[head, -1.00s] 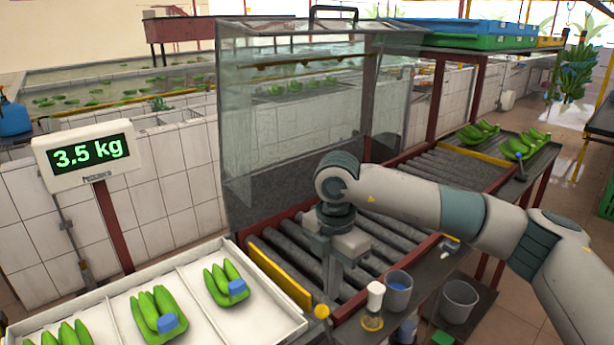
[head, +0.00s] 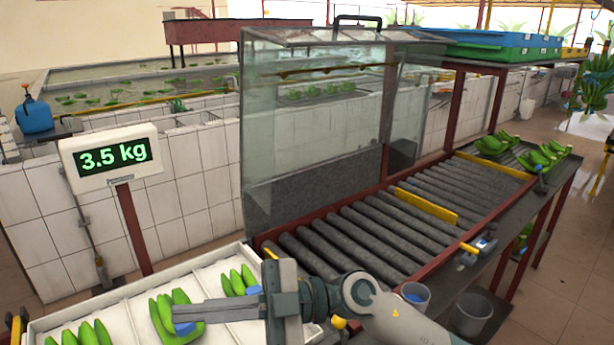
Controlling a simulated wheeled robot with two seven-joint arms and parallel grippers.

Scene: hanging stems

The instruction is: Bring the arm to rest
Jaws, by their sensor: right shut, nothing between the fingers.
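My right gripper (head: 182,313) reaches in from the lower right, over the white tray (head: 50,325) at the bottom left. Its fingers point left and are shut with nothing between them. They overlap, in the picture, a bunch of green bananas with a blue piece (head: 165,312); I cannot tell whether they touch it. The gripper body hides part of another bunch (head: 237,281) and the tray's right end. My left gripper does not show.
A scale display (head: 110,157) reads 3.5 kg on a red post. A clear hood (head: 315,130) stands behind the roller conveyor (head: 370,232), crossed by a yellow bar (head: 427,206). A grey bucket (head: 472,312) is at the lower right. More bananas (head: 540,155) lie at the conveyor's far end.

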